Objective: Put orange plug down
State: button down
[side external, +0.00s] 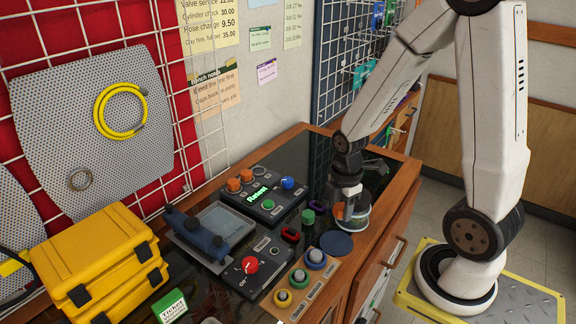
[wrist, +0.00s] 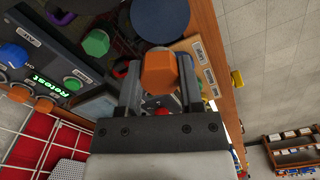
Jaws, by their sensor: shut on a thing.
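The orange plug (wrist: 158,72) is six-sided and sits between the two fingers of my gripper (wrist: 160,88) in the wrist view. My gripper is shut on it. In the side external view my gripper (side external: 347,212) is low over the right part of the dark bench top, and a bit of the orange plug (side external: 338,211) shows there. I cannot tell whether the plug touches what is below it. A clear round dish-like thing (side external: 357,219) shows around the gripper's lower end, partly hidden.
The Retest panel (side external: 262,215) carries orange knobs (side external: 240,180), a blue knob (side external: 287,183) and a green button (side external: 268,204). A green-capped item (side external: 308,215), a dark blue disc (side external: 336,244) and a wooden ring holder (side external: 318,278) stand close by. Yellow cases (side external: 100,265) are at left.

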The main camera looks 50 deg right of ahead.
aim_at(337, 242)
jog(key=shift+f, duration=0.55)
jog(key=shift+f, duration=0.1)
jog(key=shift+f, duration=1.9)
jog(key=shift+f, duration=0.1)
jog(key=shift+f, duration=1.9)
jog(key=shift+f, duration=0.1)
jog(key=shift+c, duration=1.2)
grip_release()
